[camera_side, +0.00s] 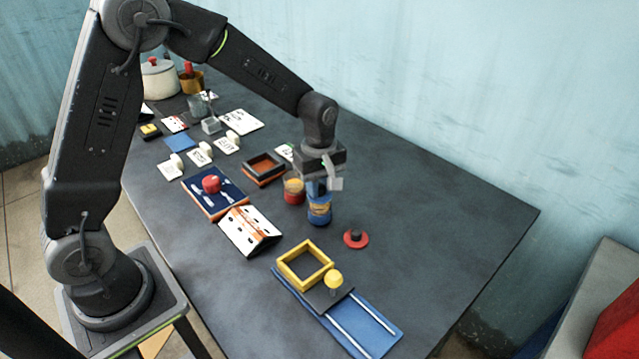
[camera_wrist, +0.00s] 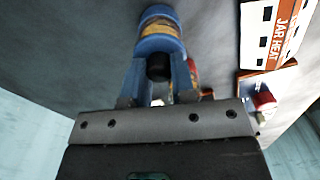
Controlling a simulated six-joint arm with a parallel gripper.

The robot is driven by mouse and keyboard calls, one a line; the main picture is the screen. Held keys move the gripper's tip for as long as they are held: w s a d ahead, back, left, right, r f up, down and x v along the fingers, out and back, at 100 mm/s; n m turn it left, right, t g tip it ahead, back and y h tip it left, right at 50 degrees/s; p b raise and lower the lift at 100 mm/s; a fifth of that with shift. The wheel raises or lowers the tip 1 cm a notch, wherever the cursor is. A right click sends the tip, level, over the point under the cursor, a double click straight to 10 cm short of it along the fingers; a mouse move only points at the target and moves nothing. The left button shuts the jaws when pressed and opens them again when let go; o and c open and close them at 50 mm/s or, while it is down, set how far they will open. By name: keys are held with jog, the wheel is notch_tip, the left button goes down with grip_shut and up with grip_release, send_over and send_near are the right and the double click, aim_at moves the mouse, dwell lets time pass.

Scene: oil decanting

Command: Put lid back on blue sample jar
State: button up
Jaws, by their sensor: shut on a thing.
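The blue sample jar (camera_side: 319,211), with a yellowish label band, stands upright on the dark table; it also shows in the wrist view (camera_wrist: 158,27). My gripper (camera_side: 320,187) is directly above it, pointing down. In the wrist view my gripper's fingers (camera_wrist: 160,72) are shut on the black knob (camera_wrist: 158,68) of the blue lid (camera_wrist: 160,46). The lid is in line with the jar's mouth, at or very near its rim. I cannot tell whether it is fully seated.
A red jar (camera_side: 293,192) stands close behind and left of the blue jar. A red lid with a black knob (camera_side: 356,239) lies to the right. A yellow square frame (camera_side: 304,264) and blue rail tray (camera_side: 372,331) are in front. The table's right side is clear.

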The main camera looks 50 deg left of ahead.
dwell(0.4)
jog(key=o, duration=1.5)
jog(key=shift+c, duration=0.2)
jog(key=shift+r, duration=3.55)
grip_shut()
jog(key=shift+f, duration=0.35)
